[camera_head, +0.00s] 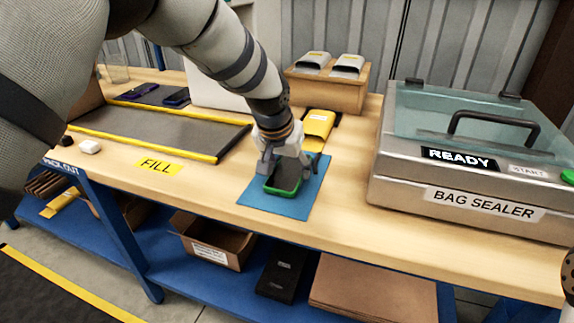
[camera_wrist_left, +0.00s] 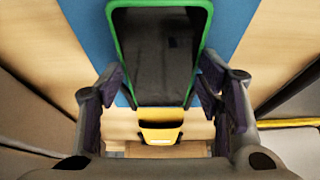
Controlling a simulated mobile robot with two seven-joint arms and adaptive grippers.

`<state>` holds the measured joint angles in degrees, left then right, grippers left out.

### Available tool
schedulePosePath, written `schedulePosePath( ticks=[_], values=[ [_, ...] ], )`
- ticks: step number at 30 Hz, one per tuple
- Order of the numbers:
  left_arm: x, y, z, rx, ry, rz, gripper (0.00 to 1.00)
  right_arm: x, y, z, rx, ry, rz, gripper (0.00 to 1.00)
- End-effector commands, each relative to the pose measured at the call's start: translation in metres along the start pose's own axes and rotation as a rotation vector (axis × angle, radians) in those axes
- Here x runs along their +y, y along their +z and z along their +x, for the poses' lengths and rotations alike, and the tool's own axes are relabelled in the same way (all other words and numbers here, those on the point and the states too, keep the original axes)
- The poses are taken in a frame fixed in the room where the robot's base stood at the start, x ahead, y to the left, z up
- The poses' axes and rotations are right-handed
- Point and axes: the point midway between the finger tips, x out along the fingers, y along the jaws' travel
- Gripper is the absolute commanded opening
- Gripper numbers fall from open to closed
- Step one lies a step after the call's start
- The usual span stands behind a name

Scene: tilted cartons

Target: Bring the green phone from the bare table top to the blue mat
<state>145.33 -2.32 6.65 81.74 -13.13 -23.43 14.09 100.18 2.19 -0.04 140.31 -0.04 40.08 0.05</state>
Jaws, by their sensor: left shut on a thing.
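The green phone (camera_head: 284,185) has a green edge and a dark face. My left gripper (camera_head: 283,162) is shut on it, with a finger at each side. The phone is over the blue mat (camera_head: 293,207) in the head view, on it or just above; I cannot tell which. In the left wrist view the green phone (camera_wrist_left: 155,55) lies between the fingers of my left gripper (camera_wrist_left: 160,88), with the blue mat (camera_wrist_left: 231,22) showing beside it. My right gripper is not in view.
A bag sealer (camera_head: 470,185) stands to the right. The table's front edge is close to the mat.

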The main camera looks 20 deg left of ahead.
Motion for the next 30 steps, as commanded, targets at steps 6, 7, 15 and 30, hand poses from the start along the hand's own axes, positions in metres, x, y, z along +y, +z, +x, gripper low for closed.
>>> schedulePosePath(
  ticks=[6,7,15,30],
  values=[
    [0.0,0.0004,0.0017,0.001,0.0,0.0,0.25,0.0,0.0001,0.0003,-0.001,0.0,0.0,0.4],
    [0.0,0.0004,0.0016,0.002,0.0,0.0,0.25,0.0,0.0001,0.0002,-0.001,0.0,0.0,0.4],
    [0.0,0.0004,0.0016,0.001,0.0,0.0,0.66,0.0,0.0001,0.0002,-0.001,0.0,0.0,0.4],
    [0.0,0.0011,0.002,-0.001,0.0,0.0,0.71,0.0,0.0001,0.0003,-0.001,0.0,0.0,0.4]
  ],
)
